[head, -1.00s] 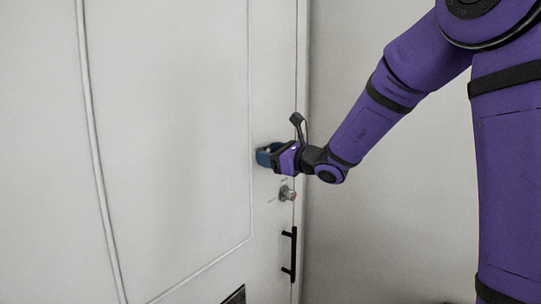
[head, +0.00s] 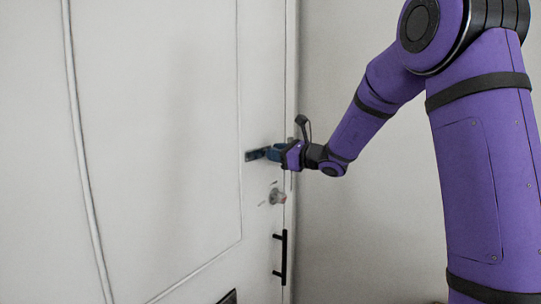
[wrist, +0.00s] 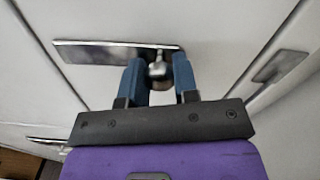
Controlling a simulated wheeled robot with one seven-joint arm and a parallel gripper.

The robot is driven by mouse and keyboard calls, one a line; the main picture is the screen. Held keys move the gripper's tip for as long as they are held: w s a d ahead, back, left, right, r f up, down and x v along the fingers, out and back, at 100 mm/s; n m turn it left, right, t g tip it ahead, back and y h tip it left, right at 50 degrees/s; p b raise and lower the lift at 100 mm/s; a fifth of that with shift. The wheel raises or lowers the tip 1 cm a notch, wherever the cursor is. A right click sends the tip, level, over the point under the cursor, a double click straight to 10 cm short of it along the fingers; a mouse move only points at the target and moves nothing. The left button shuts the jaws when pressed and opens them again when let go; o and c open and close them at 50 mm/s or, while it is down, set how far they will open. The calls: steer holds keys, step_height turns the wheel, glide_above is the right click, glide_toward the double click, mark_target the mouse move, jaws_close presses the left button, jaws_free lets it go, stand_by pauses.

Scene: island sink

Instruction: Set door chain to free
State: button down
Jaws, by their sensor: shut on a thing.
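The door chain's track (head: 255,155) is a dark metal plate on the white door, near its right edge. In the wrist view the track (wrist: 105,52) is a long shiny strip running left to right. The chain's round metal knob (wrist: 157,69) is near the strip's right end. My gripper (head: 270,153) is at the right part of the track. In the wrist view its two blue fingers (wrist: 158,72) stand either side of the knob, shut on it. I cannot make out the chain links. The fingers hide part of the knob and track.
A grey metal plate (wrist: 280,67) is to the right, beyond the door's edge line. Below the track are a round lock knob (head: 277,196) and a black vertical handle (head: 281,257). The plain wall (head: 365,225) right of the door is clear.

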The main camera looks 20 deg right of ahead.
steer(key=shift+d+r, duration=0.1)
steer(key=shift+d, duration=0.05)
steer(key=c, duration=0.9)
jaws_free()
steer(key=shift+w, duration=0.1)
steer(key=shift+o, duration=0.2)
steer(key=v, duration=1)
steer(key=shift+s+d, duration=0.25)
steer(key=shift+s, duration=0.05)
